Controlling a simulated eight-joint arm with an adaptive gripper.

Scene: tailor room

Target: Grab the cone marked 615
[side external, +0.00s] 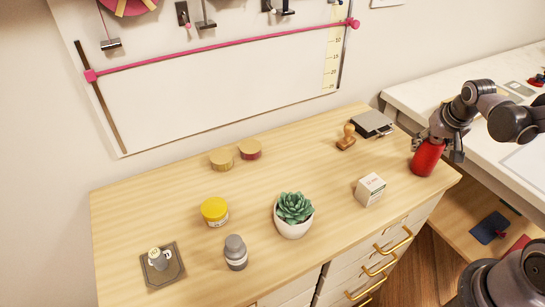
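A red, roughly cone-shaped object (427,160) stands upright near the right end of the wooden cabinet top. No number on it is readable from here. My gripper (437,150) is over it from above, with one finger on its left and one on its right. The fingers look spread, with a slight gap at the right finger. The gripper hides the top of the red object, and contact on the left side is hard to tell.
A small white box (370,189) stands to the left of the red object. A wooden stamp (347,137) and a dark pad (372,124) lie behind. A potted succulent (294,214), a yellow-lidded jar (215,211) and a grey bottle (235,252) stand further left.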

